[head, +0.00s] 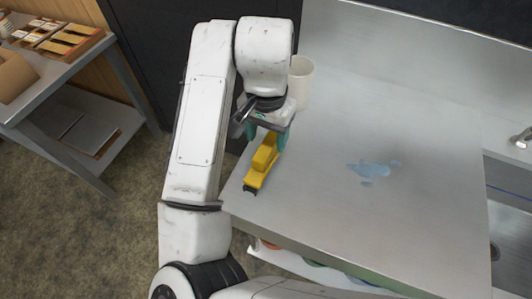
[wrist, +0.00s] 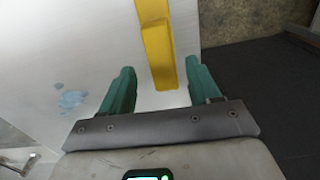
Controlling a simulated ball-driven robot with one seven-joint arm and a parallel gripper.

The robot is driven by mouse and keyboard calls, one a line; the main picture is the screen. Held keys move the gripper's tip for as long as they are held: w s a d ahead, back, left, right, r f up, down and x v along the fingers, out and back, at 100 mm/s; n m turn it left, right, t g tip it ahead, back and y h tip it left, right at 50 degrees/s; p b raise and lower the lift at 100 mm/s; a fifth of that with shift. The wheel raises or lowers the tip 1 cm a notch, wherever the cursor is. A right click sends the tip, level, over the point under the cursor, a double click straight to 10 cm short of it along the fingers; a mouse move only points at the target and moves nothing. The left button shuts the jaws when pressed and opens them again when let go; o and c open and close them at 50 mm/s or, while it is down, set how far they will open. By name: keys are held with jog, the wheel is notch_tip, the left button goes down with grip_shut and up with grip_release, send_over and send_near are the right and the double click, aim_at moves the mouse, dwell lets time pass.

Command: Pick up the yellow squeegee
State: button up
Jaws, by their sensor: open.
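The yellow squeegee (head: 262,163) lies on the steel counter near its left front corner, with a dark edge at its near end. In the wrist view the squeegee (wrist: 157,45) runs from the top edge down into the space between the fingers. My gripper (head: 270,134) is over the squeegee's far end, pointing down at the counter. In the wrist view my gripper (wrist: 160,85) is open, with one green finger on each side of the squeegee and a gap on both sides. How high the fingertips are above the counter is hard to tell.
A white cup (head: 300,82) stands on the counter just behind my gripper. A bluish wet patch (head: 372,168) lies mid-counter, with clear steel around it. A sink (head: 510,240) is at the right. A side table (head: 55,85) with boxes stands at the left.

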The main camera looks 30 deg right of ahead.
aim_at(267, 146)
jog(key=shift+f, duration=2.35)
jog(key=shift+c, duration=0.4)
jog(key=c, duration=1.1)
